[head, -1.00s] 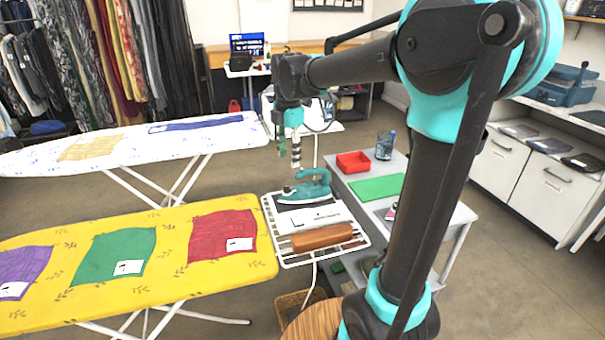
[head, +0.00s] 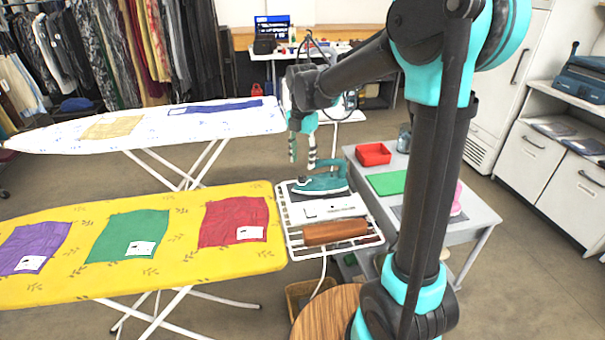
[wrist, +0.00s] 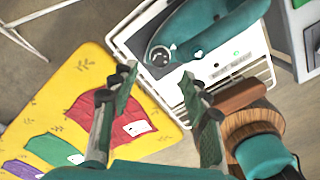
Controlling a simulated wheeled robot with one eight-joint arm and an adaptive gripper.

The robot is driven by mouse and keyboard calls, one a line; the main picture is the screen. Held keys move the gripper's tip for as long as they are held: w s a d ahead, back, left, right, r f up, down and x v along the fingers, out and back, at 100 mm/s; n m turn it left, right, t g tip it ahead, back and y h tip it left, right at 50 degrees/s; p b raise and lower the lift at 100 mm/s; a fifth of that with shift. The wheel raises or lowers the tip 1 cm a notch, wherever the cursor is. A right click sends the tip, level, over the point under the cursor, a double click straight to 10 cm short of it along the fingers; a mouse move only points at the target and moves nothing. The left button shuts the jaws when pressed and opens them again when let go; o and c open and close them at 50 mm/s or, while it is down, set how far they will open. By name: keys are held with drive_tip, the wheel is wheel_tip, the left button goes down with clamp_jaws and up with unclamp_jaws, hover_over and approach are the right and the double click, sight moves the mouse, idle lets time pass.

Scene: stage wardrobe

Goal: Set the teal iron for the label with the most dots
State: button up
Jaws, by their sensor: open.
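The teal iron (head: 322,183) rests on the white wire rack at the end of the yellow ironing board (head: 120,288). In the wrist view its handle and body (wrist: 190,30) lie beyond my fingertips. My gripper (head: 302,152) is open and empty, above and slightly left of the iron; its spread fingers (wrist: 158,84) also show in the wrist view. A purple cloth (head: 45,240), a green cloth (head: 125,228) and a red cloth (head: 232,212) lie on the yellow board. Each bears a white label with dark marks, too small to count.
A brown roll (head: 335,231) and a white panel (head: 333,208) lie on the rack (head: 292,241) near the iron. A grey table (head: 440,205) with a red tray (head: 374,153) and green mat (head: 388,183) stands to the right. A white patterned board (head: 60,136) is behind.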

sight(302, 178)
wheel_tip(302, 178, down, 6)
drive_tip(key=shift+f, duration=0.1)
idle(0.4)
clamp_jaws()
